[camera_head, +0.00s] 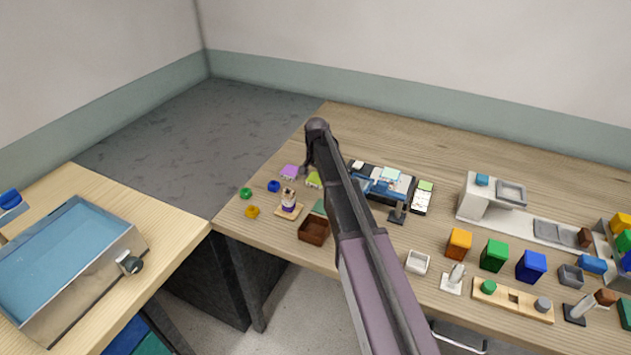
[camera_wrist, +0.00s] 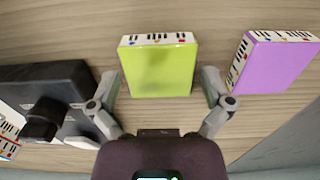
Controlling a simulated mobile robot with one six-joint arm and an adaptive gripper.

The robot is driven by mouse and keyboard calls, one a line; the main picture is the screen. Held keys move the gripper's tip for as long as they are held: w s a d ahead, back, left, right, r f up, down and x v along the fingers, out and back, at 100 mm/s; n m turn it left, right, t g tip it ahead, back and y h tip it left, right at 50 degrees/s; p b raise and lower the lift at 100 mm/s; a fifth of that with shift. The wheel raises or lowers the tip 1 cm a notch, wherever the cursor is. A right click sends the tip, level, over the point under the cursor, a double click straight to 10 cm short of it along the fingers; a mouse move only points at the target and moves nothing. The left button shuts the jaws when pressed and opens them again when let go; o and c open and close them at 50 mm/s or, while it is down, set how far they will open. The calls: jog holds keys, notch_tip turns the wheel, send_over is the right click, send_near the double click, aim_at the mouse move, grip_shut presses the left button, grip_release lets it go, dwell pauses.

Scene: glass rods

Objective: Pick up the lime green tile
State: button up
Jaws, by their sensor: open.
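The lime green tile (camera_wrist: 160,72) lies on the wooden table in the wrist view, with a white patterned edge along its far side. My gripper (camera_wrist: 166,92) is open, with one finger to the left and one to the right of the tile's near part. I cannot tell whether the fingers touch it. In the head view the lime green tile (camera_head: 314,180) shows as a small patch beside my arm, which hides part of that area.
A purple tile (camera_wrist: 272,66) lies close to the right finger in the wrist view. A black device (camera_wrist: 50,82) stands close on the left. In the head view, a brown box (camera_head: 314,231) and a small figure on a stand (camera_head: 289,205) are nearby.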

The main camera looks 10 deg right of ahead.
jog(key=c, duration=1)
jog(key=shift+r, duration=0.2)
jog(key=shift+c, duration=0.2)
notch_tip(320, 180, up, 10)
jog(key=p, duration=1)
jog(key=shift+f, duration=0.2)
jog(key=shift+r, duration=0.1)
notch_tip(320, 180, up, 11)
jog(key=p, duration=1.1)
send_over(317, 178)
jog(key=shift+w, duration=0.1)
jog(key=shift+a, duration=0.1)
